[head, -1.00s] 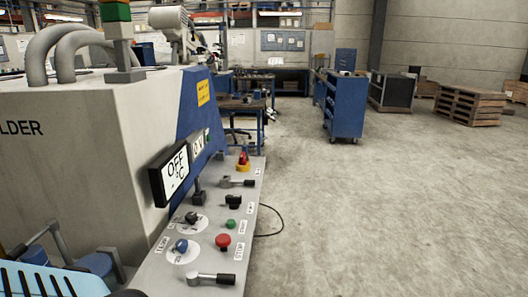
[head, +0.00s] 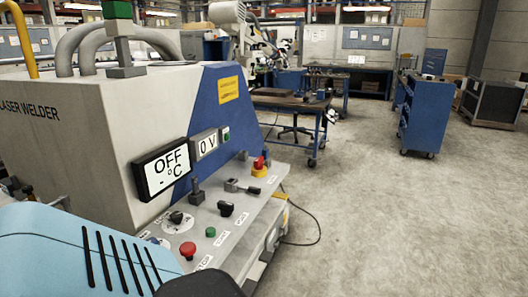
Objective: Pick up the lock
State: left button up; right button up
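I see no lock that I can make out for certain. A small red piece on a yellow base (head: 260,166) sits at the far end of the welder's control panel; it is too small to tell whether it is a lock. Neither of my grippers shows in the head view. A light blue shell with dark slots and a dark rounded part, likely my own arm, cover the lower left and the near end of the panel.
The laser welder (head: 80,150) fills the left side, with a display reading OFF (head: 167,168). Its panel holds a red button (head: 187,250), a green button (head: 211,232) and levers. A cable lies on the floor. A blue cabinet (head: 426,117) stands at the back right; open floor lies between.

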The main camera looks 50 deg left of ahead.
aim_at(265, 151)
jog(key=i+u, duration=0.6)
jog(key=u, duration=0.15)
jog(key=i+l+u, duration=0.1)
jog(key=i+u, duration=0.3)
jog(key=i+l+u, duration=0.1)
jog(key=i+u, duration=0.2)
jog(key=u, duration=0.2)
jog(key=i+l+u, duration=0.2)
jog(key=u, duration=0.25)
jog(key=i+l+u, duration=0.35)
jog(key=u, duration=0.15)
jog(key=i+l+u, duration=0.15)
jog(key=l+u, duration=0.35)
jog(key=i+l+u, duration=0.15)
jog(key=l+u, duration=0.25)
jog(key=l, duration=0.3)
jog(key=l+u, duration=0.4)
jog(key=l, duration=0.3)
